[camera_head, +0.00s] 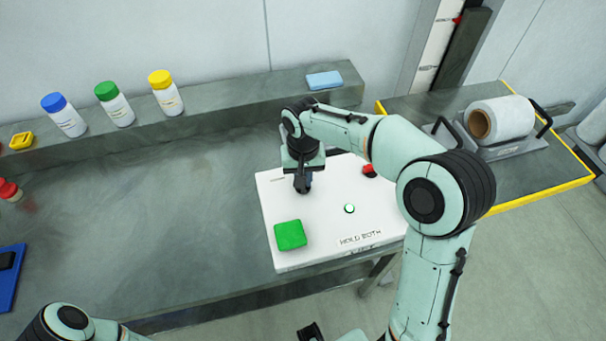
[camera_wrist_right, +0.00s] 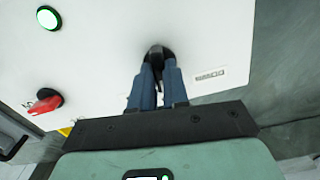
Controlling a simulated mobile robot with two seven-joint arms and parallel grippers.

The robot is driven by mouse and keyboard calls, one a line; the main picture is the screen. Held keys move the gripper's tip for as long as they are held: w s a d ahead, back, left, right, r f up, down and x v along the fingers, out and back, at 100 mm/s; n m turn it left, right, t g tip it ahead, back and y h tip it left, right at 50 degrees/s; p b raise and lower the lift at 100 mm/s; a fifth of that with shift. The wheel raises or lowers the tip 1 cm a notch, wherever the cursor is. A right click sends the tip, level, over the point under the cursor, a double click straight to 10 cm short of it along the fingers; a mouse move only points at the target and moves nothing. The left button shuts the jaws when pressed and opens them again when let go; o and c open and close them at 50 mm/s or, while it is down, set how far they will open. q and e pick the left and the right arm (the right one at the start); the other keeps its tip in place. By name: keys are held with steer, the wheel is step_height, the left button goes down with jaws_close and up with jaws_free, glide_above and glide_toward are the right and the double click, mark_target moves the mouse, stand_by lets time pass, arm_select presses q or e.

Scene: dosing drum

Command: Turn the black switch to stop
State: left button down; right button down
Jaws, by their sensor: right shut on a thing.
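The black switch (camera_wrist_right: 156,52) sits on the white control panel (camera_wrist_right: 100,50), with a small printed label beside it that I cannot read clearly. My right gripper (camera_wrist_right: 156,68) is shut on the black switch, its two blue-grey fingers on either side of the knob. In the head view the right gripper (camera_head: 304,188) points down at the far left part of the panel (camera_head: 330,190) and hides the switch. The switch's exact setting is hard to tell.
The panel also carries a green pad (camera_head: 290,235), a lit green-ringed button (camera_head: 349,208) and a red knob (camera_head: 369,170), partly behind my arm. Bottles with blue (camera_head: 64,115), green (camera_head: 114,104) and yellow (camera_head: 165,93) caps stand on the back ledge.

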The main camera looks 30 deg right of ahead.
arm_select(q)
steer(key=shift+w+r, duration=0.1)
steer(key=shift+r, duration=0.1)
arm_select(e)
steer(key=shift+n, duration=0.7)
steer(key=c, duration=1.1)
jaws_free()
steer(key=shift+r, duration=0.1)
arm_select(q)
steer(key=r+p, duration=0.1)
steer(key=w+r+p, duration=0.1)
steer(key=shift+w+r, duration=0.3)
arm_select(e)
step_height(320, 180, up, 13)
steer(key=shift+r, duration=0.1)
arm_select(q)
steer(key=shift+s, duration=0.1)
arm_select(e)
steer(key=shift+s, duration=0.1)
